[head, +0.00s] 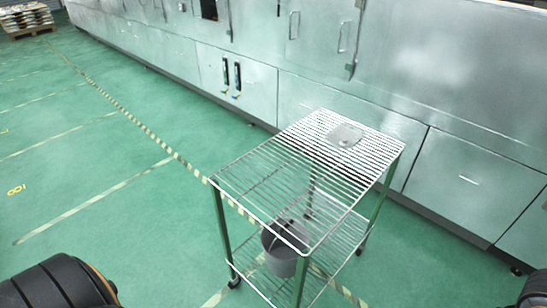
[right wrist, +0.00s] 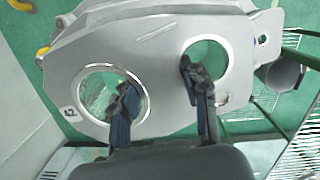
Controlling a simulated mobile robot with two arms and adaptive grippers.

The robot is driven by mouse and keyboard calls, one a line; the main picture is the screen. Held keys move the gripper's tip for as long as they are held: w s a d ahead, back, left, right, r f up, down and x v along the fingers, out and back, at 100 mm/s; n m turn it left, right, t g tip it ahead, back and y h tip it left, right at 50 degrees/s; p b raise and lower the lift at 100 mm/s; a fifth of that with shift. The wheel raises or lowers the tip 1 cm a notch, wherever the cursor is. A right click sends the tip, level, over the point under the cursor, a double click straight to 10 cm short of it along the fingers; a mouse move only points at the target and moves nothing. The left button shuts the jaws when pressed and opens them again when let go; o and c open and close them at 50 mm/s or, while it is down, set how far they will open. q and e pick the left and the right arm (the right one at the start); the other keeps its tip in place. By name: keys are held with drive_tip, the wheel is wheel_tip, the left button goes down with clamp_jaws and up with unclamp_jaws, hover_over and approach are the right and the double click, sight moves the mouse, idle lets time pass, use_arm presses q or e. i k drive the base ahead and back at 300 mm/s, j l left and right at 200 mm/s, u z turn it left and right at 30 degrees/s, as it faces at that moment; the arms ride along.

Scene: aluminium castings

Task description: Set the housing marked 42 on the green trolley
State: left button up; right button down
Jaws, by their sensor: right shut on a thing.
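The housing marked 42 (right wrist: 155,50) is a grey casting with two round holes, and its 42 label shows at the left in the right wrist view. My right gripper (right wrist: 158,95) is shut on it, one finger at each hole with the metal between them. The green trolley (head: 290,180) stands right of centre in the head view, with green legs and a wire top. It shows partly at the right in the right wrist view (right wrist: 290,42). The housing and right gripper do not show in the head view. My left gripper is out of view.
A small flat grey object (head: 345,135) lies towards the far end of the trolley's top; the nearer wires are bare. A grey bucket (head: 283,250) is on its lower shelf. Metal cabinets (head: 240,75) run behind. Green floor at the left is clear.

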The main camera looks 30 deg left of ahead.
sight(294, 187)
drive_tip(key=j, duration=2)
drive_tip(key=i+j, duration=0.15)
drive_tip(key=j, duration=0.25)
drive_tip(key=i+j, duration=0.15)
drive_tip(key=j, duration=0.25)
drive_tip(key=i+j+u, duration=0.1)
drive_tip(key=j, duration=0.3)
drive_tip(key=i, duration=0.05)
